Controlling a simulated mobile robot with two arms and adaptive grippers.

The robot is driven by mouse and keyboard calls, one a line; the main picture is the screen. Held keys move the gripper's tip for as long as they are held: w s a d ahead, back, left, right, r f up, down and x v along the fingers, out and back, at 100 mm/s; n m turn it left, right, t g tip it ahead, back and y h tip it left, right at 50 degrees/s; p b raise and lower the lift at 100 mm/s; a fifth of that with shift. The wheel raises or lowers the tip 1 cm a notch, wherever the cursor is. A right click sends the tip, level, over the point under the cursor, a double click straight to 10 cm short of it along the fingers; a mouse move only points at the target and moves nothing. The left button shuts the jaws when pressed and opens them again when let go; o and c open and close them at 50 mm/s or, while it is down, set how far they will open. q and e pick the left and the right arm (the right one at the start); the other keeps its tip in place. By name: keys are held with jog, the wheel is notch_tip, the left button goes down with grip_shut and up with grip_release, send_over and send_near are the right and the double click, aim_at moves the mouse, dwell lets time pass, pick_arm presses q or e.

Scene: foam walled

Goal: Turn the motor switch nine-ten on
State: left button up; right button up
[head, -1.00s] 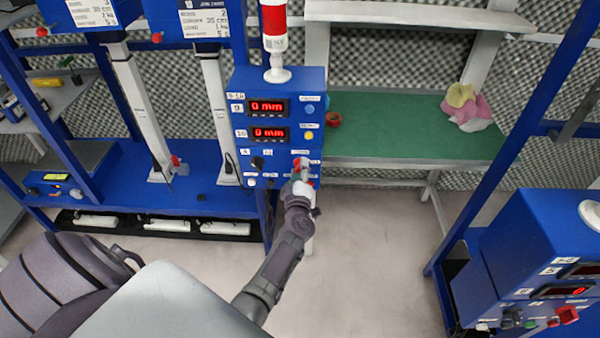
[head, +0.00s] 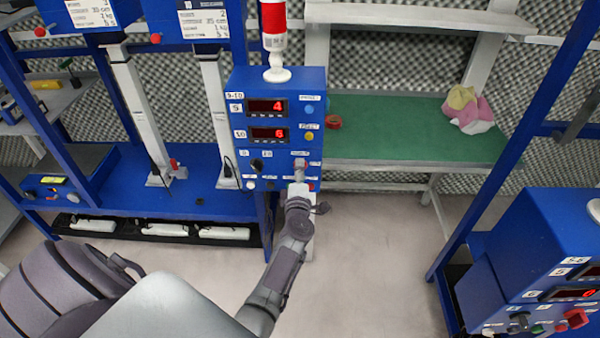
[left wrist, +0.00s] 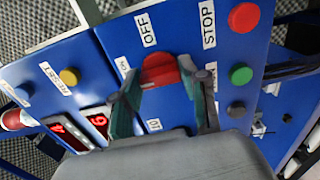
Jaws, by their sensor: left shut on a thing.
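The blue control box labelled 9-10 (head: 237,140) stands at the centre of the head view, with two lit displays reading 4 (head: 267,106) and 6 (head: 268,134). The red motor switch (left wrist: 158,69) sits on its panel near an OFF label (left wrist: 146,29), and shows in the left wrist view between my fingers. My left gripper (left wrist: 163,88) is shut on this red switch. In the head view my left gripper (head: 300,172) is at the lower right of the panel and hides most of the switch. My right gripper is in neither view.
In the left wrist view, a red button (left wrist: 243,17) by a STOP label and a green button (left wrist: 241,74) are close to the switch. A green-topped table (head: 400,130) stands right of the box. Another blue control box (head: 540,245) is at the right.

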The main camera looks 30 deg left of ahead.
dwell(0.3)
pick_arm(q)
jog(key=o, duration=1.1)
jog(key=shift+o, duration=0.2)
jog(key=s+d+m+p, duration=0.6)
jog(key=s+m, duration=0.5)
jog(key=m, duration=0.7)
jog(key=s+d+f+m+g+h+b, duration=0.1)
jog(key=s+d+f+m+h+b, duration=0.1)
jog(key=f, duration=0.7)
jog(key=s+d+f+m+g+h+b, duration=0.1)
jog(key=s+d+f+h, duration=0.3)
jog(key=f, duration=0.6)
jog(key=s+d+f+m+g+h+b, duration=0.1)
jog(key=s+d+f+m+h+b, duration=0.2)
jog(key=f, duration=0.7)
jog(key=s+d, duration=0.1)
jog(key=d, duration=0.1)
jog(key=shift+s+d+m+g, duration=0.3)
jog(key=shift+s+m, duration=0.05)
jog(key=shift+m, duration=0.05)
